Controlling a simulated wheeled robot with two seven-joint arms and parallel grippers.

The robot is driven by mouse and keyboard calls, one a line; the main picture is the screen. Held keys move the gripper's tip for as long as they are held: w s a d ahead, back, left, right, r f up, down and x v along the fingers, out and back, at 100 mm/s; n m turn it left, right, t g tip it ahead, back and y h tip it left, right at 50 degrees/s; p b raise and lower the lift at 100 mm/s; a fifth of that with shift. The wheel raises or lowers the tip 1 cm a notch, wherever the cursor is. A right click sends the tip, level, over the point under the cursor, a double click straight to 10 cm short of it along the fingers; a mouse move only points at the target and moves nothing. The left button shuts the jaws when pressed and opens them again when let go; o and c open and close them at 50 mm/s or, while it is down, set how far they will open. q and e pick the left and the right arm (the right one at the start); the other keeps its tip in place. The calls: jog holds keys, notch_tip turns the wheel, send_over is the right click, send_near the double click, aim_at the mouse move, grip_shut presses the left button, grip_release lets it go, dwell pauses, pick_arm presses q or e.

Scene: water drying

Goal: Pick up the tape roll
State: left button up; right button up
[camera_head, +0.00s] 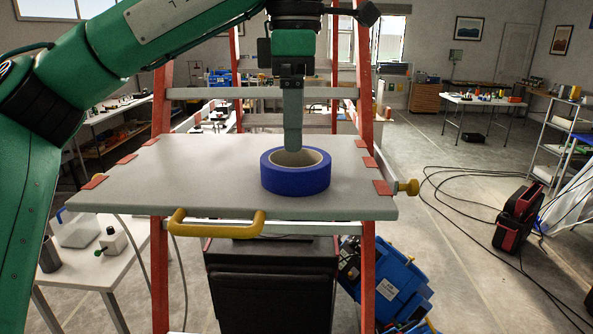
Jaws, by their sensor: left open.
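The tape roll (296,182) is blue with a pale inner core. It lies flat on a grey board (150,185) set on an orange ladder-like stand. My left arm comes in from the left, and my left gripper (292,150) points straight down over the roll. A fingertip reaches the roll's far rim or its hole; I cannot tell whether it touches. The fingers line up one behind the other, so the gap between them is hidden. The gripper is open. My right gripper is not in view.
A yellow handle (216,229) sticks out at the board's front edge and a yellow knob (409,187) at its right. Orange ladder rails (367,90) rise behind the board. A blue case (388,283) is below. The left half of the board is clear.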

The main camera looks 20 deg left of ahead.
aim_at(296, 158)
pick_arm(q)
jog(key=shift+s+f, duration=0.1)
jog(key=shift+f, duration=0.7)
notch_tip(296, 158, down, 4)
jog(key=shift+f+p, duration=0.15)
jog(key=shift+p, duration=1)
jog(key=shift+f, duration=0.25)
jog(key=c, duration=0.7)
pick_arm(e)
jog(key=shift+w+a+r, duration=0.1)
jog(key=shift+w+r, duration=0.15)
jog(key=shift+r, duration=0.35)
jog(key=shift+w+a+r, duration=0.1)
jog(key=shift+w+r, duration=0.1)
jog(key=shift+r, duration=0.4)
